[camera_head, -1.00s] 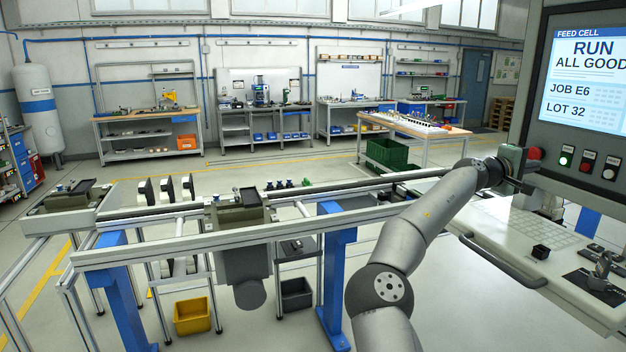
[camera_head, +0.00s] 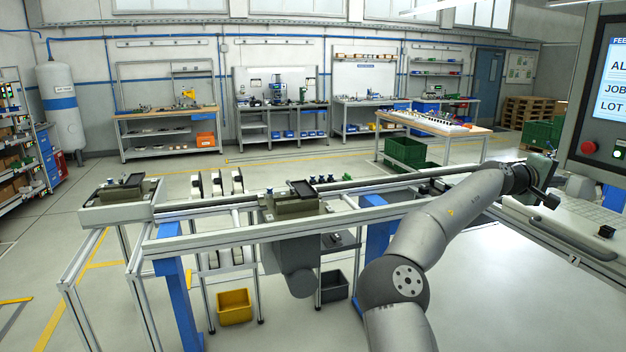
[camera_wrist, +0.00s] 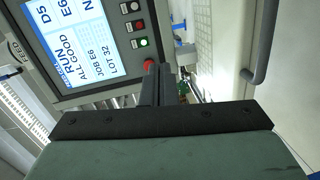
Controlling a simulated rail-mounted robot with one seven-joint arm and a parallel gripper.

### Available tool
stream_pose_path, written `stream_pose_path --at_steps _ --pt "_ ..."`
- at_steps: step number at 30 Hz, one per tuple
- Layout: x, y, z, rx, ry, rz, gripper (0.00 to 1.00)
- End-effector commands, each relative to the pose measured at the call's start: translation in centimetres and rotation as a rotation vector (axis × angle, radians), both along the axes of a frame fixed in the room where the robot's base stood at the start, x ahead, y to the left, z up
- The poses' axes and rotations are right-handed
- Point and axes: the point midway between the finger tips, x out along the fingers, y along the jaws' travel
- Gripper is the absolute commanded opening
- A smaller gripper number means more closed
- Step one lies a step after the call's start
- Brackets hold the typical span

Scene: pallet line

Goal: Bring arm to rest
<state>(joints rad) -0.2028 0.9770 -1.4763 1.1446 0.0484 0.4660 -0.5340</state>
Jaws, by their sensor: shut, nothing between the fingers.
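My arm (camera_head: 437,232) reaches from the bottom of the head view up to the right. My gripper (camera_head: 549,199) is at its end, in front of the control panel and above the white console. In the wrist view my gripper (camera_wrist: 157,80) has its two dark fingers together with nothing between them. The fingers point toward the panel's lower edge, near a red button (camera_wrist: 149,64); I cannot tell the gap between them.
The control panel (camera_head: 575,135) and the console with its grey handle (camera_head: 565,238) are close on the right. The rail line (camera_head: 235,236) with dark-topped stations crosses the middle left. A yellow bin (camera_head: 234,306) stands below. Benches line the back wall.

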Motion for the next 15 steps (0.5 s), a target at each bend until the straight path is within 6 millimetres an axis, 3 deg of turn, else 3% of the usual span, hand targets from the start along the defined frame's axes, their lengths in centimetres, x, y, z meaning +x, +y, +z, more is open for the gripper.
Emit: stream_pose_path --at_steps 5,10,13,15 --pt "-3.9 -1.9 -3.3 0.171 -0.077 -0.059 0.00" --pt "-8.0 -2.2 -8.5 0.400 -0.160 -0.125 0.00" --pt "-10.6 -0.5 -12.9 0.597 -0.213 -0.165 0.00" --pt "-12.3 2.4 -16.4 0.765 -0.244 -0.189 0.00"
